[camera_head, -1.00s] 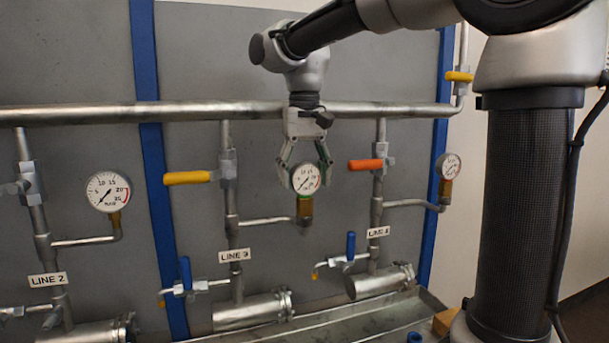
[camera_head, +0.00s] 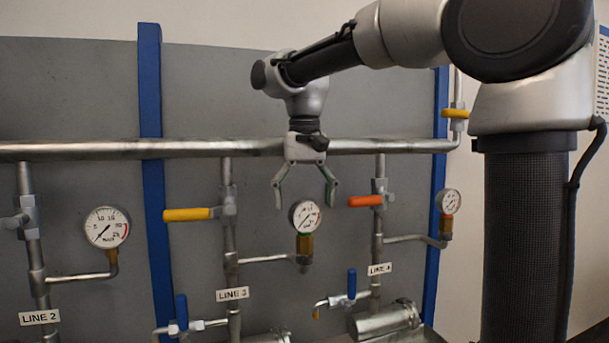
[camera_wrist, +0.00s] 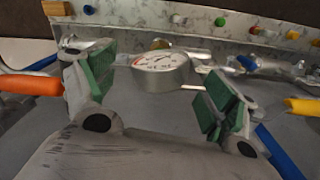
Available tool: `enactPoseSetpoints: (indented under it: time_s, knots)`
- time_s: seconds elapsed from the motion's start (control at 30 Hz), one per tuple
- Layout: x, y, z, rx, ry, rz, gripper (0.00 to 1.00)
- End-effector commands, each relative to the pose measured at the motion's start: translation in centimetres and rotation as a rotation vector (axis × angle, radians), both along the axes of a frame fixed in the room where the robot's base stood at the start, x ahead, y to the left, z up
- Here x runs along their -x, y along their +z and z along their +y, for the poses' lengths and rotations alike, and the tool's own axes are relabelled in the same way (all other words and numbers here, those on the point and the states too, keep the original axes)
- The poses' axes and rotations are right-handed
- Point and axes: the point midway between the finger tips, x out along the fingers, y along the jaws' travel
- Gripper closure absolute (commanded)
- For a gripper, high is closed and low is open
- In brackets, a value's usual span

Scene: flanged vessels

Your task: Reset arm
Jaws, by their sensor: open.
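My gripper (camera_head: 305,190) is open and empty in the head view. Its two fingers point down, spread wide, in front of the grey panel. The round pressure gauge of line 3 (camera_head: 305,216) is just below the fingertips. In the wrist view, my gripper (camera_wrist: 155,85) shows two fingers with green pads. The gauge (camera_wrist: 160,68) appears between and beyond them, and nothing is held. My arm reaches in from the upper right.
A horizontal pipe (camera_head: 210,149) crosses the panel (camera_head: 80,90) behind my gripper. A yellow handle (camera_head: 186,214) is to the left and an orange handle (camera_head: 366,201) to the right. Another gauge (camera_head: 106,228) stands at line 2. The panel above the pipe is bare.

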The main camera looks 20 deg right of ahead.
Motion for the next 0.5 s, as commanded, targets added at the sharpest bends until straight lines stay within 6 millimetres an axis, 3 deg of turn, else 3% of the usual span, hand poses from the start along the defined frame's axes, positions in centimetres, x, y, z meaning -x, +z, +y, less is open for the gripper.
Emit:
enactPoseSetpoints:
  time_s: [0.3,0.5]
  knots:
    - [-0.1,6.9,0.0,-0.001,-0.001,-0.002,0.14]
    - [0.0,9.0,0.0,-0.001,-0.001,-0.001,0.14]
